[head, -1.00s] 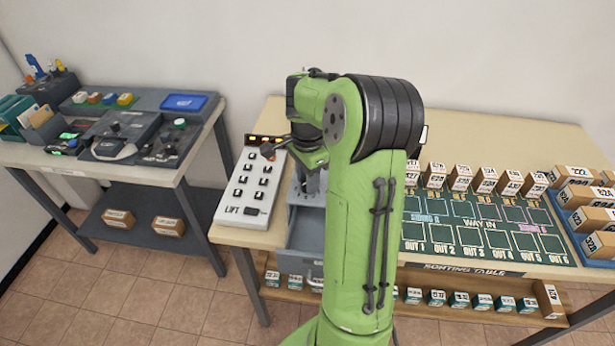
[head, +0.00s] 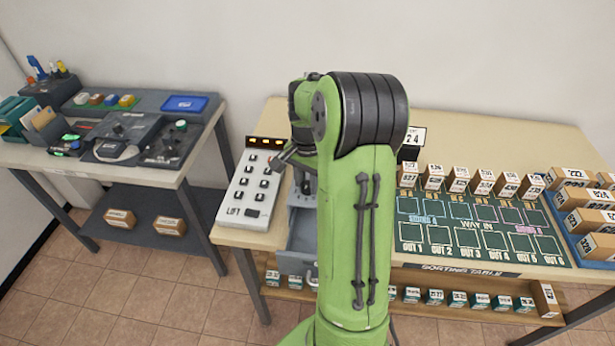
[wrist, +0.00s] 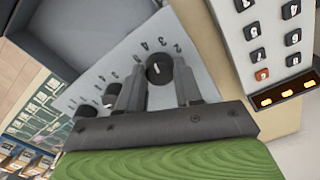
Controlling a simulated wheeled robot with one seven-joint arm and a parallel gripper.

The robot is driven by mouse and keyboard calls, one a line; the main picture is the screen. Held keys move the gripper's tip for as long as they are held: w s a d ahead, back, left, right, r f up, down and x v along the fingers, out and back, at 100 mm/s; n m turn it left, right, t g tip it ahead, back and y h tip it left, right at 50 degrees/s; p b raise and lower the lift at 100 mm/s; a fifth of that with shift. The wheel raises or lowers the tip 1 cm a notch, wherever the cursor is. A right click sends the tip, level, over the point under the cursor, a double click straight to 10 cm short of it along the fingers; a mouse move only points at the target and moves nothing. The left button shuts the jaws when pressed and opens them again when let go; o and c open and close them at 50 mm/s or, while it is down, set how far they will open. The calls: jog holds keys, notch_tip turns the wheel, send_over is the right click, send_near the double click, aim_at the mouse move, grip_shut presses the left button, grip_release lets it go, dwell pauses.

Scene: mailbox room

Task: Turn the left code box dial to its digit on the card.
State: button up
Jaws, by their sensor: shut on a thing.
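In the wrist view the code box's sloped grey face (wrist: 112,68) carries black dials in a row with printed digits around them. The dial nearest the keypad, the left dial (wrist: 158,68), sits between the fingertips of my gripper (wrist: 157,84), which is shut on it. It has a white mark; the digits 4, 3 and 2 show beyond it. Which digit the mark meets I cannot tell. Another dial (wrist: 86,111) is partly behind a finger. In the head view the card (head: 413,137) shows "24", its left part hidden by my arm. My arm hides most of the code box.
The white LIFT keypad (head: 249,190) stands close beside the code box, with a lit orange display (head: 266,142). A grey drawer (head: 302,235) stands out below the box. The sorting table (head: 470,140) holds several parcels at right.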

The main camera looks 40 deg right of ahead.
aim_at(307, 184)
jog(key=shift+n+p, duration=0.3)
jog(key=shift+n, duration=1)
jog(key=o, duration=1)
jog(key=shift+o, duration=0.2)
notch_tip(307, 184, up, 16)
jog(key=p, duration=0.3)
jog(key=shift+p, duration=0.4)
jog(key=shift+f, duration=0.15)
